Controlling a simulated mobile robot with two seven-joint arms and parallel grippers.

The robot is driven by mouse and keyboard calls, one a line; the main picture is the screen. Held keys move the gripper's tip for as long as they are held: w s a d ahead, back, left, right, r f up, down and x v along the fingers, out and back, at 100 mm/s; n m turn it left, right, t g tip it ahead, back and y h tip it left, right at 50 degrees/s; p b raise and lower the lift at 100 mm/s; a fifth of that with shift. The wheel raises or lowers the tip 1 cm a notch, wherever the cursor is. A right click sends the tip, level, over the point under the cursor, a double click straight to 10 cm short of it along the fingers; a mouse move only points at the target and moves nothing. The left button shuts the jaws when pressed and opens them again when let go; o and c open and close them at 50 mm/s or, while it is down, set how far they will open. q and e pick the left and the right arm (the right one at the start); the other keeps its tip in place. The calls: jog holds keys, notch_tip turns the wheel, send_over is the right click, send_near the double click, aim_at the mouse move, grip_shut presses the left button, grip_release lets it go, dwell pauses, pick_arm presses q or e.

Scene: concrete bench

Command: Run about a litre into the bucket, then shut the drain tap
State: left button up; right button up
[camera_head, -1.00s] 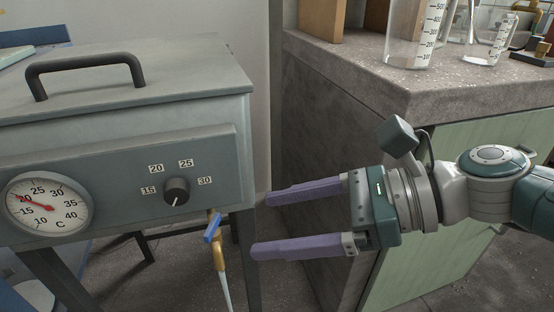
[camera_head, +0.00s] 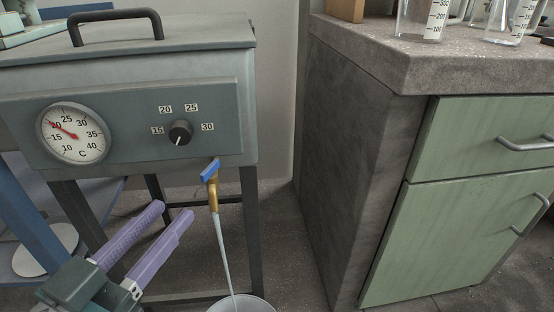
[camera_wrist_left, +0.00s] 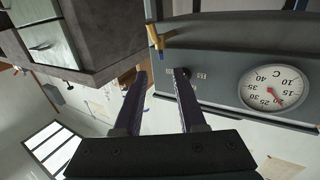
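The drain tap (camera_head: 212,196) is brass with a blue lever (camera_head: 210,170) and hangs below the front of the grey tank (camera_head: 200,70). A thin stream of water (camera_head: 224,250) falls from it into the bucket (camera_head: 242,305), which is cut off by the bottom edge, so its level cannot be read. The tap also shows in the left wrist view (camera_wrist_left: 155,36). My left gripper (camera_head: 175,211) is open and empty, its purple fingers apart, lower and left of the tap and not touching it. The left wrist view shows its fingertips (camera_wrist_left: 160,74) apart. My right gripper is out of view.
The tank front carries a dial thermometer (camera_head: 73,133) and a black knob (camera_head: 180,132). A concrete-topped cabinet (camera_head: 350,150) with green drawers stands at right, with glass measuring vessels (camera_head: 422,20) on top. Dark tank legs (camera_head: 249,230) stand beside the bucket.

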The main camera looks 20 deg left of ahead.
aim_at(202, 177)
pick_arm(q)
jog(key=w+b, duration=0.1)
jog(key=w, duration=0.5)
jog(key=w+a+b, duration=0.1)
jog(key=w, duration=0.2)
jog(key=shift+w+b, duration=0.35)
jog(key=shift+d, duration=0.1)
jog(key=shift+r, duration=0.1)
grip_shut()
